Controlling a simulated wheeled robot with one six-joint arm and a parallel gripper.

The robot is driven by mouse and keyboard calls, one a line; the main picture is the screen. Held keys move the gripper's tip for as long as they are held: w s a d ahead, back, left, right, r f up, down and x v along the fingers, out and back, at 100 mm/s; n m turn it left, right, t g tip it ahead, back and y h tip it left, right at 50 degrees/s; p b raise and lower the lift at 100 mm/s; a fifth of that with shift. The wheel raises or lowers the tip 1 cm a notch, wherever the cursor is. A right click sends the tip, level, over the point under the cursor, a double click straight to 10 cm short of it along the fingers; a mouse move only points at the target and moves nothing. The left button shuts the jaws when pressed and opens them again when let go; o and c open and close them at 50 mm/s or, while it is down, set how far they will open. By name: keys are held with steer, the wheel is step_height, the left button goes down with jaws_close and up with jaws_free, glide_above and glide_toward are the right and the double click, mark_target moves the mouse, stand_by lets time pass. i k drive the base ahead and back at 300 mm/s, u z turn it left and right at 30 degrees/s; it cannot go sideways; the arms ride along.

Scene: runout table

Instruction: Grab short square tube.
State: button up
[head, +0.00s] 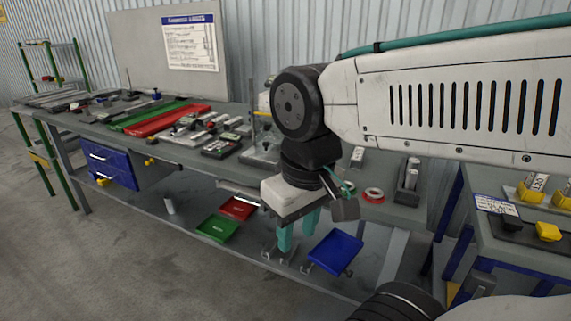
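My gripper (297,240) hangs from the arm in front of the runout table (330,203), pointing down. Its two teal fingers are apart, and I see nothing between them. I cannot pick out the short square tube for certain. Several small grey metal pieces (193,134) lie on the middle of the table, too small to tell their shape. Light-ended pieces (412,172) stand upright in a dark holder (405,194) at the table's right end, to the right of my gripper and apart from it. My arm hides part of the table behind it.
Red (238,207), green (217,228) and blue (335,251) trays sit low, near the gripper. Red and green strips (168,121) lie on the table. A red-and-white ring (374,195) lies near the holder. A second table with yellow pieces (548,231) stands at right. The left floor is clear.

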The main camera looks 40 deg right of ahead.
mark_target(358, 155)
steer(key=u, duration=0.85)
steer(key=i, duration=3.4)
steer(key=z, duration=4.25)
